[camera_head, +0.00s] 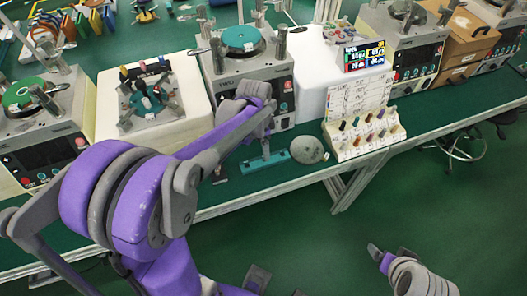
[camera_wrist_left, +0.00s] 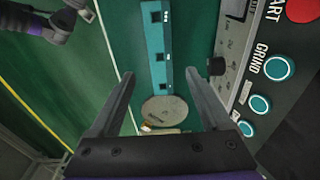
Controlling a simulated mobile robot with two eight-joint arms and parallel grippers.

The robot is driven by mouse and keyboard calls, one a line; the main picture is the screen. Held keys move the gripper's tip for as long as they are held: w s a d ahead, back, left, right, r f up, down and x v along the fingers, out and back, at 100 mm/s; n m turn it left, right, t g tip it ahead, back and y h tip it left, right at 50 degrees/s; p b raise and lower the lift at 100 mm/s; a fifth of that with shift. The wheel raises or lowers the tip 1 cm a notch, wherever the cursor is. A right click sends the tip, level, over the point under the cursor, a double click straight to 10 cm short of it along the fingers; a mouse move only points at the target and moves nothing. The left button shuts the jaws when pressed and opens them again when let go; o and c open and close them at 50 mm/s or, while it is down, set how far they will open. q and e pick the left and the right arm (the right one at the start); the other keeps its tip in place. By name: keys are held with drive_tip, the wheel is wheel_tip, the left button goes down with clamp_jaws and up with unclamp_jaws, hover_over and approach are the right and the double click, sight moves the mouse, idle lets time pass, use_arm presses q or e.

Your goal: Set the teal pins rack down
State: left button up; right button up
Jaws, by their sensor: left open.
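The teal pins rack (camera_head: 278,158) is a narrow teal bar lying on the green bench top in front of the lapping machine marked TWO. In the left wrist view the rack (camera_wrist_left: 154,45) shows small dark square holes with white marks. My left gripper (camera_head: 266,150) is over the rack in the head view. In the left wrist view its fingers (camera_wrist_left: 160,74) are spread apart, with the rack's near end beyond the gap and nothing held. My right gripper (camera_head: 376,253) is low at the right, off the bench; its fingers do not show clearly.
A round grey disc (camera_head: 307,149) lies just right of the rack. Further right stands a white holder (camera_head: 365,136) with colored pegs and a chart. The lapping machine (camera_head: 280,86) stands close behind the rack. The bench's front edge is near; open green floor lies beyond it.

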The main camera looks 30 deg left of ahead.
use_arm(q)
drive_tip(key=s+d+r+n+t, duration=0.2)
drive_tip(key=s+d+n, duration=0.1)
drive_tip(key=s, duration=0.4)
drive_tip(key=s+d+r+n+t, duration=0.2)
drive_tip(key=s+d+n, duration=0.2)
drive_tip(key=s, duration=0.4)
drive_tip(key=shift+d+r+n+t+y, duration=0.2)
drive_tip(key=shift+n+t+y, duration=0.1)
drive_tip(key=shift+n, duration=0.2)
